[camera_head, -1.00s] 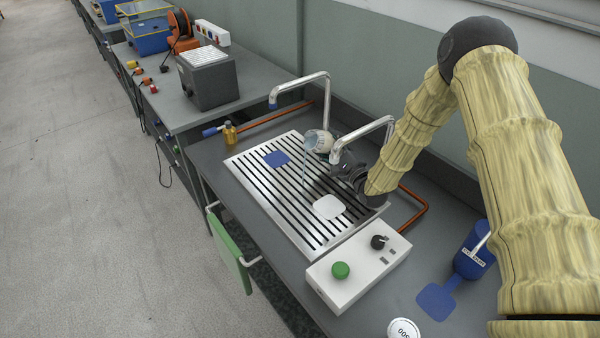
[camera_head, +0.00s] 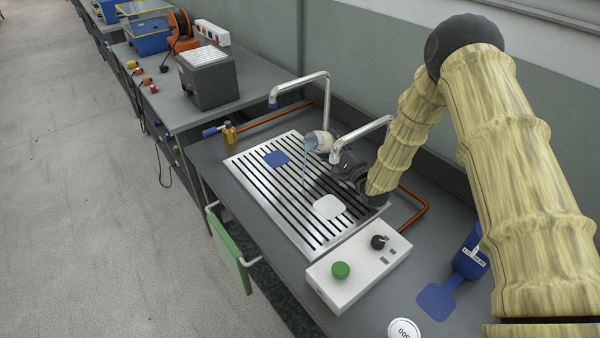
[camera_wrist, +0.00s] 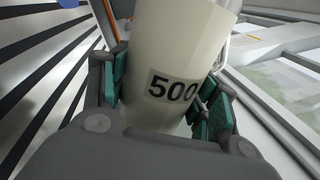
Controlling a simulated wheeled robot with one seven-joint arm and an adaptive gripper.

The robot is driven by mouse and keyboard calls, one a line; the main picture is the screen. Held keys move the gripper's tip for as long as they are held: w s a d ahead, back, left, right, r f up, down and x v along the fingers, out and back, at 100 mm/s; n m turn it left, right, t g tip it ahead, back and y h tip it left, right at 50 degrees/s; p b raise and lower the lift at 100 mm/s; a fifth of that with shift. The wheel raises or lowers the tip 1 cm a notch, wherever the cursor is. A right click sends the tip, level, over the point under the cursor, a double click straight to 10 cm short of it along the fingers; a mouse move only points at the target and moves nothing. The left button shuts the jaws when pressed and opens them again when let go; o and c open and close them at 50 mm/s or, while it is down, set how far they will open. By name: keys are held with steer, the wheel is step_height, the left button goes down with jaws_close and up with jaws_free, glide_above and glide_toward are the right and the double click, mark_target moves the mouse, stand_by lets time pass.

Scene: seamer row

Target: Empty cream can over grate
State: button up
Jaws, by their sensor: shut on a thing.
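The cream can (camera_head: 327,143) is tipped on its side above the slotted grate (camera_head: 232,164), with its mouth toward the left. A thin pale-blue stream (camera_head: 304,172) runs from its mouth down to the grate. My gripper (camera_head: 340,158) is shut on the can. In the wrist view, the can (camera_wrist: 172,60) sits between the green-padded fingers, and its label reads 500. The inside of the can is too small to make out.
Two bent metal spouts (camera_head: 318,76) (camera_head: 362,133) arch close to the can. A blue square (camera_head: 276,158) and a white pad (camera_head: 329,207) lie on the grate. A control box (camera_head: 358,265), blue container (camera_head: 470,262), round white 500 piece (camera_head: 404,329) and amber bottle (camera_head: 229,133) stand around it.

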steer(key=shift+n, duration=1.1)
stand_by(1.1)
steer(key=shift+s+a+n+y+b, duration=0.3)
steer(key=shift+a+n+y+b, duration=0.25)
steer(key=shift+n, duration=0.45)
stand_by(1.7)
steer(key=shift+s+n+g+b, duration=0.1)
steer(key=shift+n+g+b, duration=0.4)
steer(key=shift+n, duration=0.7)
stand_by(1.9)
